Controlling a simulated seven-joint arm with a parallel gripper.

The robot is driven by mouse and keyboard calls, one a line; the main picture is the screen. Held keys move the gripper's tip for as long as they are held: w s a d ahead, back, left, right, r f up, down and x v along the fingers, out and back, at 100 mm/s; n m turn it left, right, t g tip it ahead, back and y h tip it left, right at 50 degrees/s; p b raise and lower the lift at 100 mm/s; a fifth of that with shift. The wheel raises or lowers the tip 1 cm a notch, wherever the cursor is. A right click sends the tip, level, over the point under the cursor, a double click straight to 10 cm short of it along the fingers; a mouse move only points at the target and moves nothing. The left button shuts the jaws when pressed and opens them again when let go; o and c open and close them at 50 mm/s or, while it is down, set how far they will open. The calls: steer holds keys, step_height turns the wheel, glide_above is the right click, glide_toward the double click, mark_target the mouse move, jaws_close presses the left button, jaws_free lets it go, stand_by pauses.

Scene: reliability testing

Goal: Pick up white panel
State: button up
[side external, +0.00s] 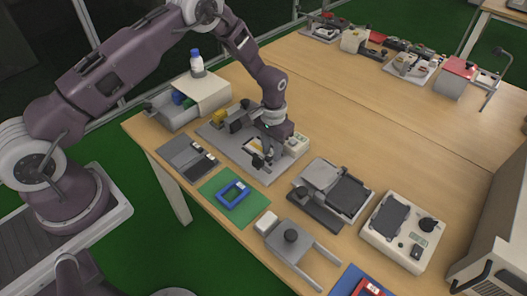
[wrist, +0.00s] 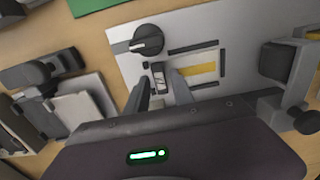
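My gripper (side external: 262,160) points down over a grey fixture plate (side external: 222,140). In the wrist view my gripper (wrist: 159,82) has its two fingers apart, with a small white-and-black piece (wrist: 158,76) showing between the tips; I cannot tell whether it is the white panel or whether the fingers touch it. The plate also shows in the wrist view (wrist: 200,25), with a black knob (wrist: 147,39), dark slots and a yellow strip (wrist: 200,69). A small plain white block (side external: 266,222) lies near the table's front edge. Which thing is the white panel is unclear.
A blue frame (side external: 233,194) lies on a green mat (side external: 247,212). A grey tray (side external: 178,151) with small parts is left of it. A white box with dials (side external: 403,232) and a black-topped fixture (side external: 344,196) stand to the right. The table middle behind is clear.

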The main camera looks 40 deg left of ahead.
jaws_close()
steer(key=shift+r, duration=2.55)
